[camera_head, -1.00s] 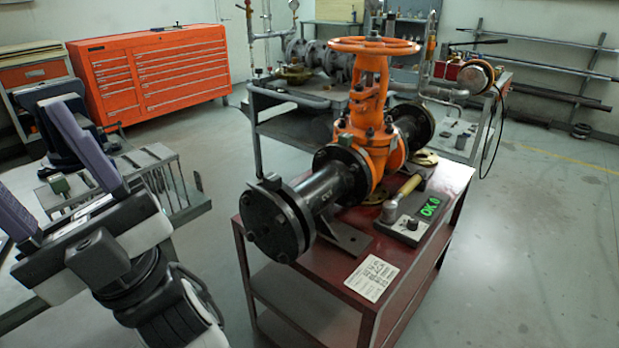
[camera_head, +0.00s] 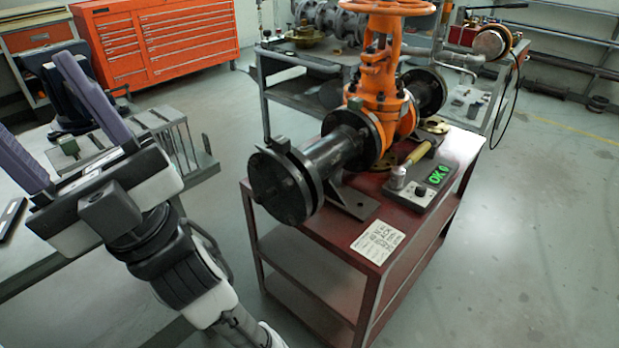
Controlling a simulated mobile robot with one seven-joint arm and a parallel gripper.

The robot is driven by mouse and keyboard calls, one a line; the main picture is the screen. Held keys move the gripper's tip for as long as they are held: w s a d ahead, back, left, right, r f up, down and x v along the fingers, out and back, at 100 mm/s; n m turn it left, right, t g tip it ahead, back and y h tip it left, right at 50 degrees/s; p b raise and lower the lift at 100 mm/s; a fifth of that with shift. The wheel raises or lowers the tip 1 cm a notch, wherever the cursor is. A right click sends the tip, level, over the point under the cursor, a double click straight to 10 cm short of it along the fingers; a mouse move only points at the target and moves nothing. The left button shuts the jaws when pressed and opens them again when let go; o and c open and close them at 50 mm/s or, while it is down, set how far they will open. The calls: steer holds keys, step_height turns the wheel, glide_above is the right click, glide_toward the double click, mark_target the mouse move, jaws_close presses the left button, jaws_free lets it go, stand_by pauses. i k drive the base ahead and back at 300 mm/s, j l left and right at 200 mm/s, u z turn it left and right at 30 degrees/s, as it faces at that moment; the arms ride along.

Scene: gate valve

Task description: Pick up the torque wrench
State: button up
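I cannot pick out a torque wrench with certainty.
The orange gate valve (camera_head: 382,75) with black flanged pipe (camera_head: 285,185) stands on the red cart (camera_head: 330,233). A paper tag (camera_head: 378,241) lies at its front. The workbench (camera_head: 35,268) holds small items and a slotted rack (camera_head: 180,140). Floor is clear at right.

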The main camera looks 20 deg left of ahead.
mark_target(397, 173)
steer(key=i+l, duration=1)
steer(key=l, duration=0.15)
steer(key=i+j+u, duration=0.05)
